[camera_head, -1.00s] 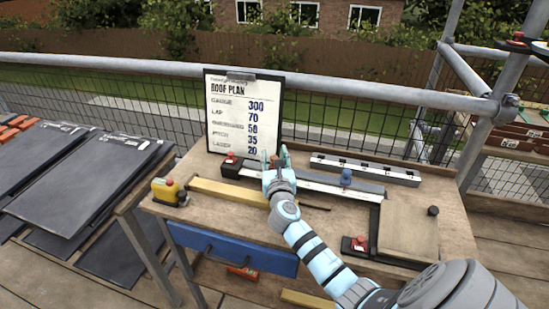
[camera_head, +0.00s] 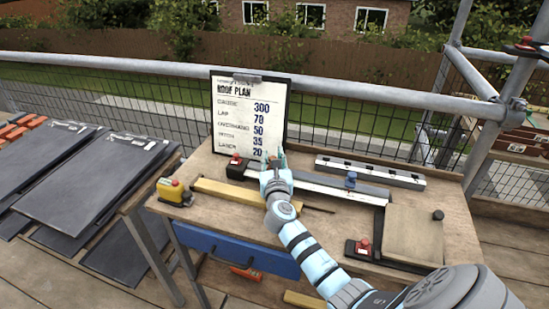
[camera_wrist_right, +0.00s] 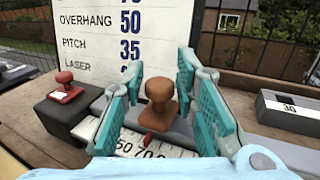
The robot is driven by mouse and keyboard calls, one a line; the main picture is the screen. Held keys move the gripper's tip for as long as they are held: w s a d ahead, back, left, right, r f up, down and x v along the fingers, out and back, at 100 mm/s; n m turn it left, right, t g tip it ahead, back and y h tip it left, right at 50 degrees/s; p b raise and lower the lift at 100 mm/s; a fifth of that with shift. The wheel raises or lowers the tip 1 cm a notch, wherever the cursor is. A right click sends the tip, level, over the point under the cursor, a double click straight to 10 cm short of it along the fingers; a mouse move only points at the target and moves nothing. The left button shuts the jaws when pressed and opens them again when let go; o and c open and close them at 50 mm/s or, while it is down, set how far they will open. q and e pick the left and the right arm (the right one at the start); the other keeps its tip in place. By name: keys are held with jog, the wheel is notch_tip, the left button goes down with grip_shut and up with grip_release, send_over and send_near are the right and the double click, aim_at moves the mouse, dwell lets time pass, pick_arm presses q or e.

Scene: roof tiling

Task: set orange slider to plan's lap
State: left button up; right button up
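The orange slider (camera_wrist_right: 159,100), a brownish-orange knob with a red pointer, stands on a white scale bar (camera_wrist_right: 150,150) in the right wrist view. The pointer is at or close to the 70 mark; the exact alignment is hard to tell. My right gripper (camera_wrist_right: 160,88) is open around the knob, one finger on each side with small gaps. In the head view my right gripper (camera_head: 275,164) mostly hides the knob. The roof plan board (camera_head: 248,115) behind reads lap 70. My left gripper is not in view.
A red knob (camera_wrist_right: 64,88) on a dark block stands left of the slider. A blue knob (camera_head: 351,180) sits further right along the bar. A grey-white rail (camera_head: 370,172) lies behind. A yellow device (camera_head: 174,191) and a wooden strip (camera_head: 230,194) are at the left.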

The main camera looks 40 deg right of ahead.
jog(key=shift+o, duration=0.5)
jog(key=shift+s+a, duration=0.25)
jog(key=shift+s, duration=0.05)
jog(key=v, duration=1.1)
jog(key=shift+s, duration=0.2)
